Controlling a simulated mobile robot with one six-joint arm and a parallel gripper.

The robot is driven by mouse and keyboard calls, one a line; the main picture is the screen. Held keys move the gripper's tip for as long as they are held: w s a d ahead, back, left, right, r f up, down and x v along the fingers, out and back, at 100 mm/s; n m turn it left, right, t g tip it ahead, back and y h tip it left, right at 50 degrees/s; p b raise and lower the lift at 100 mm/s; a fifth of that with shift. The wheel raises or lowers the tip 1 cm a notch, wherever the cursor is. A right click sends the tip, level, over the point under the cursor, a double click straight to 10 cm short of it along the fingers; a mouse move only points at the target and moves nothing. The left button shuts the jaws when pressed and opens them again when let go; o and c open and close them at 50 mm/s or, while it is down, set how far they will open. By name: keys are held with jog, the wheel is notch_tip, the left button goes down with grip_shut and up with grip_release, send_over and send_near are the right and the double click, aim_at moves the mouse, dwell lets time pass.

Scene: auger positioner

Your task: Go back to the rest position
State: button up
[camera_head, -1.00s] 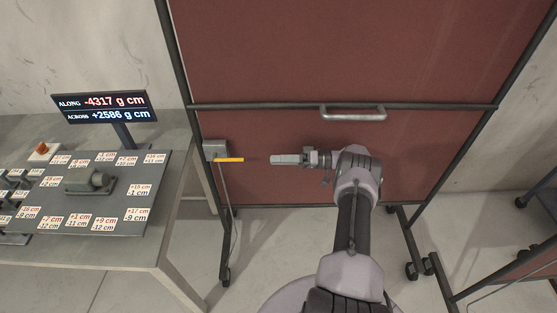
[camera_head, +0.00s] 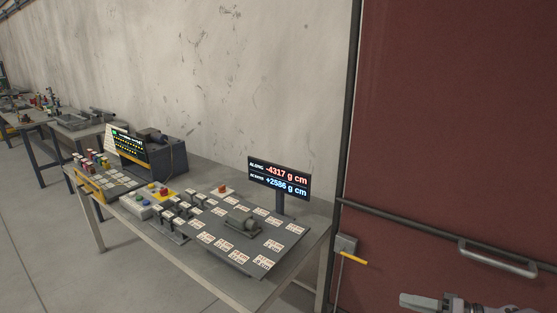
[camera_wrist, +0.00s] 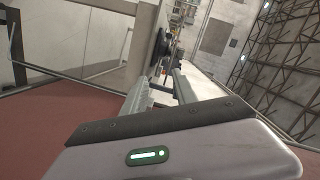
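My gripper (camera_head: 412,300) shows at the bottom right edge of the head view, in front of the dark red panel (camera_head: 450,130). In the wrist view its two fingers (camera_wrist: 163,90) stand apart with nothing between them, so it is open and empty. Most of my arm is outside the head view. On the near table (camera_head: 215,285), a grey plate (camera_head: 262,246) carries a grey motor-like part (camera_head: 243,222) among several white number labels. A display (camera_head: 279,180) behind it reads ALONG -4317 g cm and ACROSS +2586 g cm.
A grey box with a yellow lever (camera_head: 353,257) is at the panel's left edge, left of my gripper. A metal handle (camera_head: 497,258) sticks out from the panel. A dark console (camera_head: 150,155) stands at the table's far end. Open floor (camera_head: 40,240) lies at the left.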

jog(key=s+a+r+g+h, duration=0.2)
jog(key=a+r+g+h, duration=0.1)
jog(key=a+r, duration=0.65)
jog(key=s+a+r+g+h, duration=0.2)
jog(key=a+r+g+h, duration=0.1)
jog(key=a+r, duration=0.6)
jog(key=s+a+r+m+h, duration=0.25)
jog(key=s+a+r, duration=0.35)
jog(key=s, duration=0.5)
jog(key=s+a+m+t+h, duration=0.1)
jog(key=s+a+t+h, duration=0.1)
jog(key=s, duration=1.1)
jog(key=shift+s+a+f+m+t+h, duration=0.25)
jog(key=shift+f+m+t+h, duration=0.15)
jog(key=shift+t+h, duration=0.55)
